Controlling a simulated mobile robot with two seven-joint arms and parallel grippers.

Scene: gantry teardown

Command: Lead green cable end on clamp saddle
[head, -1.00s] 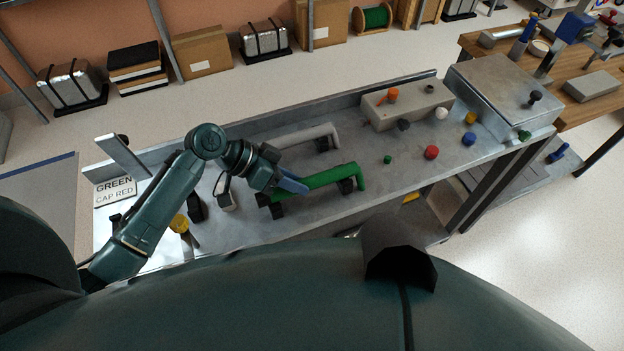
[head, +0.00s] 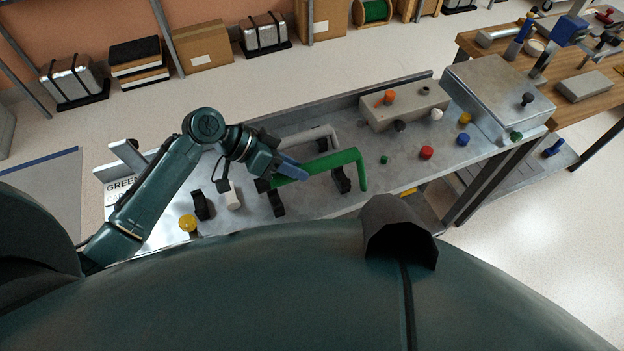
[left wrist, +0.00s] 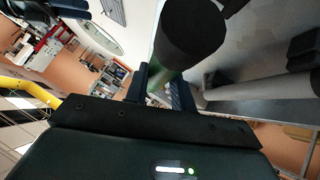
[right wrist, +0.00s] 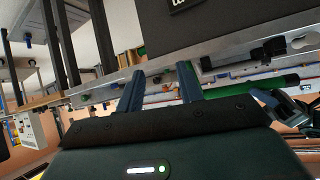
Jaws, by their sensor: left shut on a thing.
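The green cable (head: 335,158) is a thick bent bar with a black end (head: 263,184) at its left. My left gripper (head: 292,171) is shut on it near that end and holds it above the bench. The left wrist view shows the cable's black end (left wrist: 192,28) projecting past the fingers. Two black saddles, one (head: 342,180) under the cable's right part and one (head: 277,204) below its left part, stand on the bench; the cable appears clear of the left one. My right gripper (right wrist: 158,88) is open and empty in the right wrist view.
A grey bent cable (head: 310,135) lies behind the green one. Left are a black block (head: 203,205), a white piece (head: 232,198) and a yellow cap (head: 187,223). Right are a red knob (head: 427,152), a grey box (head: 405,106) and a metal case (head: 497,88).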

